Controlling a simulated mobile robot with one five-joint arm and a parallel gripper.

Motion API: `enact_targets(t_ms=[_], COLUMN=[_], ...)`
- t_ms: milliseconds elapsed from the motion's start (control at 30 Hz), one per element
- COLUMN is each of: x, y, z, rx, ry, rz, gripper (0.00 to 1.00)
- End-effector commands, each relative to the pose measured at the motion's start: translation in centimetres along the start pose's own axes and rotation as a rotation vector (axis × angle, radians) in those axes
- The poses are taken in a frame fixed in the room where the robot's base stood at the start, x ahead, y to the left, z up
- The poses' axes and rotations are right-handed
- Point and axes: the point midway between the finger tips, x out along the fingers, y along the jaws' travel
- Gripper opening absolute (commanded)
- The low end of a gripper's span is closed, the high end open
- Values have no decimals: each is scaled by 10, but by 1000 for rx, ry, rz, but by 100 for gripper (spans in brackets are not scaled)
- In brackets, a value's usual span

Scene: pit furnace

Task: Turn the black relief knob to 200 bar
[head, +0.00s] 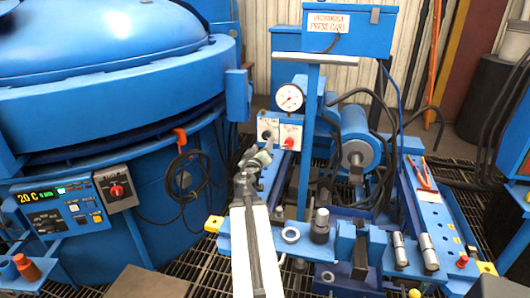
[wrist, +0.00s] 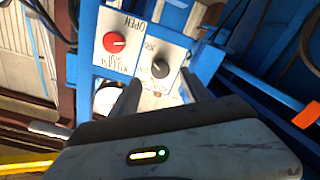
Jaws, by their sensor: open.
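The black relief knob (head: 266,134) is on a small white plate on the blue press panel, left of the red knob (head: 289,142). In the wrist view the panel appears turned over; the black knob (wrist: 160,68) sits just beyond my fingertips, roughly between them, and the red knob (wrist: 114,42) is to its left. My gripper (head: 262,156) is open and empty, in front of and just below the black knob in the head view. Its dark fingers (wrist: 162,80) stand apart. I cannot tell if they touch the knob. The pressure gauge (head: 289,97) is above the panel; its reading is too small to tell.
A large blue furnace (head: 100,80) fills the left, with a control box (head: 62,205) in front. Black hoses (head: 345,110) and a blue cylinder (head: 358,145) are right of the panel. A blue bench with fittings (head: 320,225) stands in front.

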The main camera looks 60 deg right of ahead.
Motion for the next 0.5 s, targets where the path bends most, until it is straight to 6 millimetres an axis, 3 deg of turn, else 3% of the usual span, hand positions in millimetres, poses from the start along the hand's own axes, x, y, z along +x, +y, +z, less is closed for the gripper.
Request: enact_targets(t_ms=[233, 500], x=[11, 60], y=[0, -1], z=[-3, -3], rx=[-1, -1], ry=[2, 1], rz=[-1, -1], gripper=[55, 55])
